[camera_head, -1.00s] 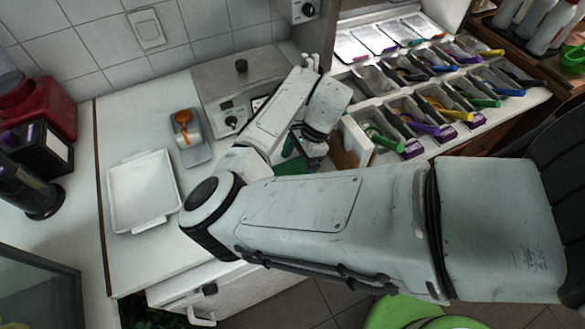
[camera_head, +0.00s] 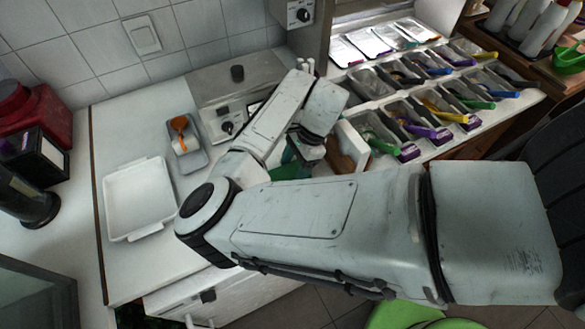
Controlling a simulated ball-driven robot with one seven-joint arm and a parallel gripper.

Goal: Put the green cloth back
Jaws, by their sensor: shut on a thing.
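The green cloth (camera_head: 290,171) shows as a dark green patch at the right end of the white counter, partly hidden behind my arm. My gripper (camera_head: 306,155) points down at the cloth from above and is shut on it. The fingertips are mostly hidden by my wrist and forearm. I cannot tell whether the cloth is lifted or still touches the counter.
A steel appliance (camera_head: 238,73) is behind. Several topping bins with coloured scoops (camera_head: 437,109) fill the right side, beside a white and wooden panel (camera_head: 349,146).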

